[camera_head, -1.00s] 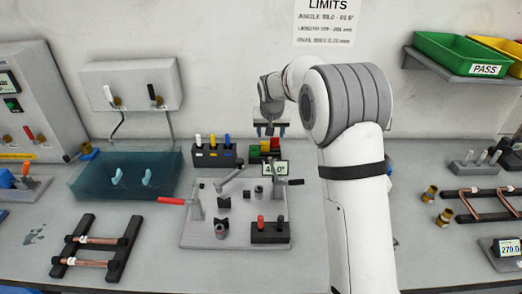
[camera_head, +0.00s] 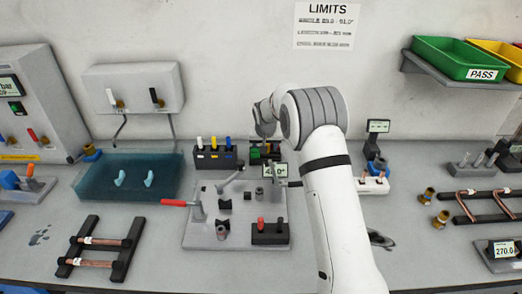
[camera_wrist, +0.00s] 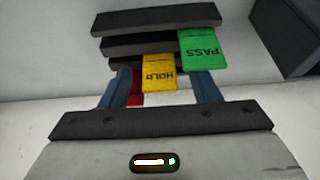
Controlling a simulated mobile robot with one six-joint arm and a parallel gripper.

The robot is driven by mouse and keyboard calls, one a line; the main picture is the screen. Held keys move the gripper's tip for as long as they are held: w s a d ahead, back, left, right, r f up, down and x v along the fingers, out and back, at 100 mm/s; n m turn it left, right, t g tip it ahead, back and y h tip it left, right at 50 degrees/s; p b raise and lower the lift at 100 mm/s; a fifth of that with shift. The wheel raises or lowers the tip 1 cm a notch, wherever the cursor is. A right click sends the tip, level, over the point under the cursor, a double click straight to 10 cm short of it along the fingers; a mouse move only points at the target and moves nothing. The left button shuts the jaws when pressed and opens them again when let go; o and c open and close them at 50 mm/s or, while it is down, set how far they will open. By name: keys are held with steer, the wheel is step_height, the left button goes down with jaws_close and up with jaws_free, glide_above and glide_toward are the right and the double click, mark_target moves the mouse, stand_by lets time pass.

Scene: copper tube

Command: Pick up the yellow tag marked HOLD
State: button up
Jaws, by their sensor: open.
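The yellow tag marked HOLD (camera_wrist: 159,73) stands in a dark slotted holder (camera_wrist: 157,20) in the wrist view, its lettering upside down. My gripper (camera_wrist: 163,85) is open, with one blue finger on each side of the yellow tag's lower part. I cannot tell whether either finger touches it. A green PASS tag (camera_wrist: 203,52) stands beside it to the right, close to the right finger. A red tag (camera_wrist: 136,88) shows partly by the left finger. In the head view my arm hides much of the holder, and the gripper's fingers are hard to make out.
A black block with white, yellow and blue-handled tools (camera_head: 214,155) stands left of the holder. A bending fixture plate (camera_head: 236,232) lies in front. A dark block (camera_wrist: 288,35) shows at the wrist view's upper right. The wall is close behind.

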steer(key=shift+c, duration=0.5)
steer(key=c, duration=0.9)
steer(key=shift+c, duration=0.2)
